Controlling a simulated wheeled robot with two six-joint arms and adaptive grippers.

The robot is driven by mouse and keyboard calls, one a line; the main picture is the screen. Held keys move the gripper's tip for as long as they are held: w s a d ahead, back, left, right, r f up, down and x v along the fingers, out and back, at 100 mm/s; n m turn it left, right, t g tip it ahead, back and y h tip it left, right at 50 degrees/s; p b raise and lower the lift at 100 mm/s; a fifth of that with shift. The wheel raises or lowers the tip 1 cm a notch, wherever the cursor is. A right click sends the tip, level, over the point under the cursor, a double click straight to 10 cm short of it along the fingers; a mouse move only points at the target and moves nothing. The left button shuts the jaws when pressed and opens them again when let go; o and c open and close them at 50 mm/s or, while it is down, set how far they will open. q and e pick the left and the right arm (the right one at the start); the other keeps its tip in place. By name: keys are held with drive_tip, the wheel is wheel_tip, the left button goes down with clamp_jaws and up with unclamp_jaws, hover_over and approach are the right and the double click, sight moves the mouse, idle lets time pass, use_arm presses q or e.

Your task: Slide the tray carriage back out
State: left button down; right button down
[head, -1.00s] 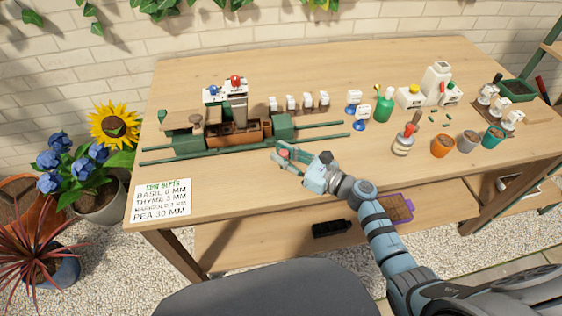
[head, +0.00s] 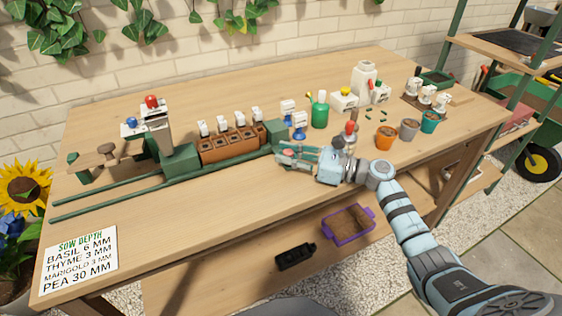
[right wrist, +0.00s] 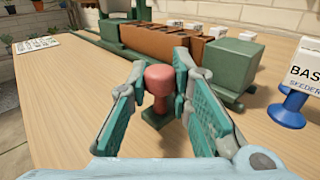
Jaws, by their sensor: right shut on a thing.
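The green tray carriage (head: 274,133) sits on long green rails (head: 110,195), to the right of the press tower (head: 157,128). It holds a brown tray of cells (head: 235,146), which also shows in the right wrist view (right wrist: 160,45). My right gripper (head: 287,155) is at the carriage's right end, near the table's front. In the right wrist view its fingers (right wrist: 159,85) are around a red knob (right wrist: 158,78) on a small green foot, shut on it. My left gripper is out of view.
White-labelled markers (head: 227,122) stand behind the tray. A sowing-depth card (head: 80,262) lies at front left. The front tabletop is mostly clear.

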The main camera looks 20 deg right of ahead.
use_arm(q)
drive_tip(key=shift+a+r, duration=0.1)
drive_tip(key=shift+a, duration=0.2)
use_arm(e)
drive_tip(key=c, duration=1.4)
unclamp_jaws()
drive_tip(key=shift+s+d, duration=0.15)
drive_tip(key=v, duration=1.1)
drive_tip(key=shift+s+d, duration=0.25)
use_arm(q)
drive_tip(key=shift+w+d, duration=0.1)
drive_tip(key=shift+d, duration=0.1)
use_arm(e)
drive_tip(key=shift+w+a, duration=0.1)
